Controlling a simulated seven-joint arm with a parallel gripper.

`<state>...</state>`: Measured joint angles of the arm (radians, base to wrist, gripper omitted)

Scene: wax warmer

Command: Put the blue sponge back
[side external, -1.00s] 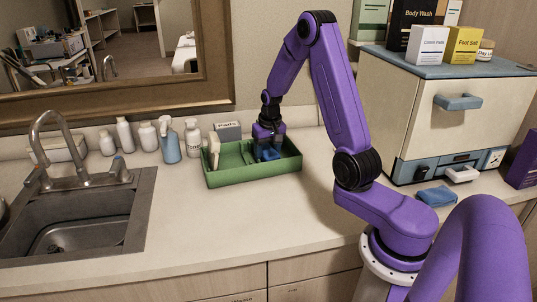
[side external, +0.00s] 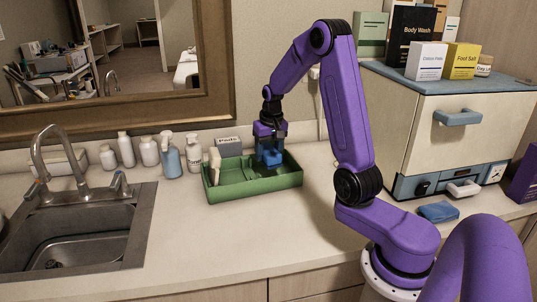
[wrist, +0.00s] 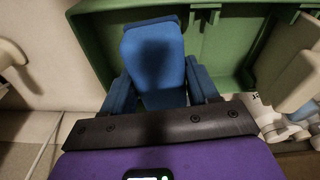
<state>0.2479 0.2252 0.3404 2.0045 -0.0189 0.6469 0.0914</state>
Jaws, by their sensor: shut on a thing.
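My gripper (side external: 268,155) is shut on a blue sponge (wrist: 153,55), a block held between its two blue fingers in the wrist view. In the side view the sponge (side external: 270,158) hangs low over the right half of the green tray (side external: 250,191), near its back rim. The tray's green wall (wrist: 235,40) lies beyond the sponge in the wrist view. The sponge's lower part is hard to make out in the side view. A second blue block (side external: 438,212), also sponge-like, lies on the counter in front of the white cabinet warmer (side external: 425,125).
A cream item (side external: 214,162) stands at the tray's left end. A grey Pads box (side external: 229,147) and several bottles (side external: 170,158) stand along the wall. The sink (side external: 80,235) is at left. The counter (side external: 215,235) in front of the tray is clear.

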